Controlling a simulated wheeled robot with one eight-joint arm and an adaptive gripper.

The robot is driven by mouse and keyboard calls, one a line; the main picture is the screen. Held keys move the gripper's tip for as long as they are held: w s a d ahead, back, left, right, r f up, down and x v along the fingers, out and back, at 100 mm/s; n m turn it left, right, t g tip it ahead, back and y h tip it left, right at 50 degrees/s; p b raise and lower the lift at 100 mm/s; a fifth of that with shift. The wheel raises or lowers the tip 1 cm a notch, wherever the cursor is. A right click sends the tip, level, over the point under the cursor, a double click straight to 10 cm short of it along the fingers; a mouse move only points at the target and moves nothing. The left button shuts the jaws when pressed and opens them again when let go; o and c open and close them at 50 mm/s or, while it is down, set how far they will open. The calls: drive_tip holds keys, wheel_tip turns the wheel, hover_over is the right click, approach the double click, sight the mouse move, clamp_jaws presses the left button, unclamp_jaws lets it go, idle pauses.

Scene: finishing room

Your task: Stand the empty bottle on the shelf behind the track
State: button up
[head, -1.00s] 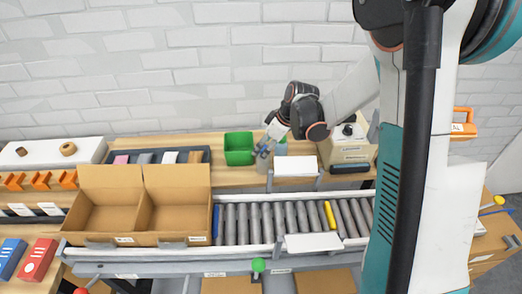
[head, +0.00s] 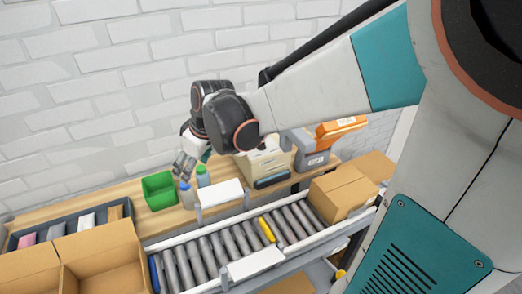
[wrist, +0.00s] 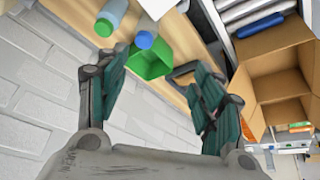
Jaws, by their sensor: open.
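A grey bottle with a blue cap (head: 186,196) stands upright on the wooden shelf (head: 228,168) behind the roller track. In the wrist view its blue cap (wrist: 145,40) shows beyond the fingertips. A second bottle with a green cap (head: 203,178) stands next to it; it also shows in the wrist view (wrist: 110,18). I cannot tell from looks which bottle is empty. My gripper (head: 184,170) is open just above the blue-capped bottle. In the wrist view its fingers (wrist: 160,66) are spread wide with nothing between the pads.
A green bin (head: 160,192) stands left of the bottles, with a dark tray (head: 70,225) further left. A white panel (head: 222,193) stands in front of the shelf. A beige machine (head: 264,163) is to the right. Cardboard boxes (head: 342,192) flank the roller track (head: 217,243).

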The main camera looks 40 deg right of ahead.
drive_tip(key=s+r+m+t+h, duration=0.1)
drive_tip(key=s+r+m, duration=0.1)
drive_tip(key=s, duration=0.6)
drive_tip(key=s+r+m+t+h, duration=0.1)
drive_tip(key=s+r+m, duration=0.1)
drive_tip(key=s, duration=0.7)
drive_tip(key=shift+s+a+r+m+t, duration=0.25)
drive_tip(key=shift+r+m+t, duration=0.1)
drive_tip(key=shift+m, duration=0.45)
